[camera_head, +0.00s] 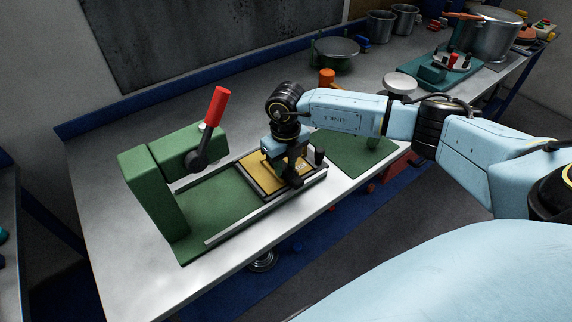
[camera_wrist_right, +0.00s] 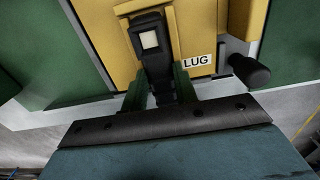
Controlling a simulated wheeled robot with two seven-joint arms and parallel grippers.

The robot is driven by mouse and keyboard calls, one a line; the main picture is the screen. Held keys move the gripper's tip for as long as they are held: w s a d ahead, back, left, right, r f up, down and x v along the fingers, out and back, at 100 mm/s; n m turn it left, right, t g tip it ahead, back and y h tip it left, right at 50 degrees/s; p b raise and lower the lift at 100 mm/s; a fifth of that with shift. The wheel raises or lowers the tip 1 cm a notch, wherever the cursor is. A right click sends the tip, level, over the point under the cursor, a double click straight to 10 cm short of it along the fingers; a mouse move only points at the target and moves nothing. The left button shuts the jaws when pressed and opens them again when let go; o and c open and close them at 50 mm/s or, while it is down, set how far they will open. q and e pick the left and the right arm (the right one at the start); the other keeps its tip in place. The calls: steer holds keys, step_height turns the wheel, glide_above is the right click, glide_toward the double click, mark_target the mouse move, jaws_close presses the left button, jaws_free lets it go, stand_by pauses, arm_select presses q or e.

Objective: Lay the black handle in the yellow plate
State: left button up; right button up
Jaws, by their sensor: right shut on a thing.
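The yellow plate (camera_head: 262,178) lies in a dark frame on the green fixture, between two pale rails. The wrist view shows the yellow plate (camera_wrist_right: 98,35) with a label reading LUG. My right gripper (camera_head: 291,169) is over the plate, pointing down. In the wrist view its green fingers (camera_wrist_right: 158,90) are shut on the black handle (camera_wrist_right: 152,62), which has a pale square on it. The handle is over a raised yellow part of the plate; I cannot tell whether it rests there. My left gripper is not in view.
A green block with a red-handled lever (camera_head: 215,106) stands left of the plate. A black knob (camera_head: 319,155) stands at the fixture's right side. The front left of the table is clear.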

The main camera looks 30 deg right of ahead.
mark_target(285, 167)
steer(key=shift+s+f, duration=0.4)
steer(key=shift+f, duration=0.45)
steer(key=o, duration=0.9)
steer(key=shift+o, duration=0.4)
steer(key=shift+w+r+p, duration=0.15)
steer(key=shift+r+p, duration=0.45)
steer(key=shift+r, duration=0.1)
step_height(285, 167, up, 12)
steer(key=b, duration=0.1)
steer(key=shift+w, duration=0.25)
steer(key=shift+d, duration=0.1)
